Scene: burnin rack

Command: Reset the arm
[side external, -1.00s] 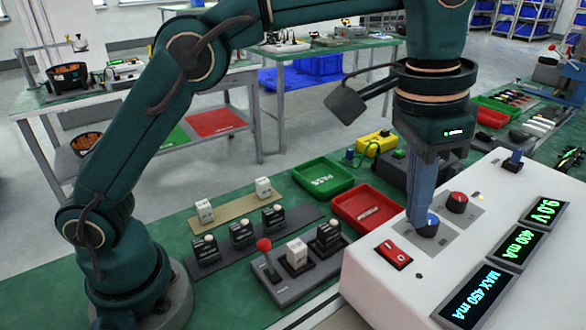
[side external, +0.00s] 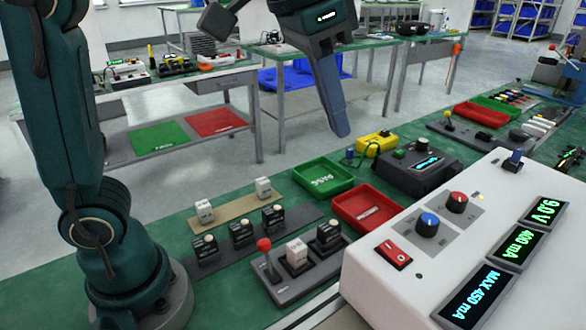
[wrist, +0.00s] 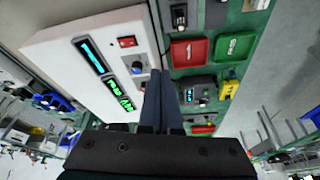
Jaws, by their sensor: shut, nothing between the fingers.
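My gripper (side external: 341,133) is raised in the air, fingers shut together and pointing down, with nothing between them. It is clear of the bench and beyond the white power supply (side external: 390,240). In the wrist view its shut fingers (wrist: 160,75) point toward the bench, seen beside the supply. The supply carries a blue knob (side external: 427,225), a red knob (side external: 457,201) and a red rocker switch (side external: 393,254). Its displays read 9.0V (side external: 544,211), 400 mA (side external: 520,244) and MAX 450 mA (side external: 474,297).
A green PASS tray (side external: 323,177) and a red tray (side external: 365,207) lie on the green bench. A red-ball lever (side external: 264,244) stands upright near socketed blocks (side external: 297,253). A dark meter box (side external: 418,172) and yellow device (side external: 377,143) sit below my gripper. The air around it is free.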

